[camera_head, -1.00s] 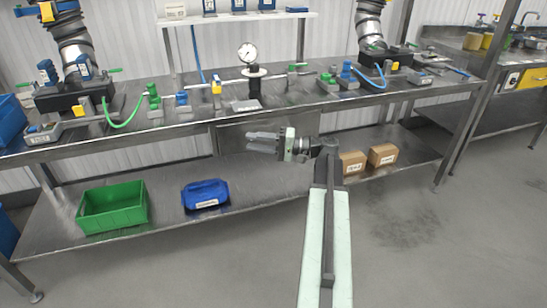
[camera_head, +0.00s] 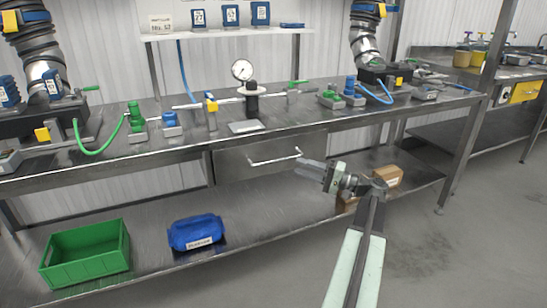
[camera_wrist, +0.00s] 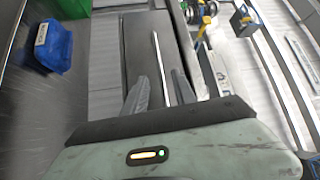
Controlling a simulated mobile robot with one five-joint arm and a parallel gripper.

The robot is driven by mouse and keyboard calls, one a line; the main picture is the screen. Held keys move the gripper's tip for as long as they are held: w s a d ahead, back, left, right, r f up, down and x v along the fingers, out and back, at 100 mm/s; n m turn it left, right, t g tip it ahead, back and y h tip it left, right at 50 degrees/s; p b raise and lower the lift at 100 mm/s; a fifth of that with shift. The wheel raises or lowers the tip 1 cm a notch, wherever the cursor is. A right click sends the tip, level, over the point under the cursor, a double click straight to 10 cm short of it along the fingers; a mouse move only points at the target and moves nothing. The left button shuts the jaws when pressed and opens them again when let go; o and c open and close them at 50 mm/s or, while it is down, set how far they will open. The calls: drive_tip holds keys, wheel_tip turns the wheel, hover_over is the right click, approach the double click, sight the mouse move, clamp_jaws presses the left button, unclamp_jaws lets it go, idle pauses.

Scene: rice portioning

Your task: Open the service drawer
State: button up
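The service drawer (camera_head: 235,162) is a grey metal front under the workbench top, and it looks closed. Its bar handle (camera_head: 275,161) runs across the front. My gripper (camera_head: 306,168) is in front of the bench, just right of the handle and apart from it in the head view. In the wrist view the drawer (camera_wrist: 140,55) is straight ahead, and the handle (camera_wrist: 160,67) shows as a pale bar between the directions of the two fingers. My gripper (camera_wrist: 160,88) has its grey fingertips apart, with nothing between them.
The workbench edge (camera_head: 400,107) lies above the drawer. On the lower shelf stand a green crate (camera_head: 85,262), a blue bin (camera_head: 196,232) and cardboard boxes (camera_head: 388,177). A pressure gauge (camera_head: 242,70) and valves stand on the bench top. The floor at right is clear.

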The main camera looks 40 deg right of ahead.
sight(282, 160)
drive_tip(key=p+x, duration=0.1)
drive_tip(key=x, duration=0.7)
drive_tip(key=shift+w, duration=0.3)
clamp_jaws()
idle(1.2)
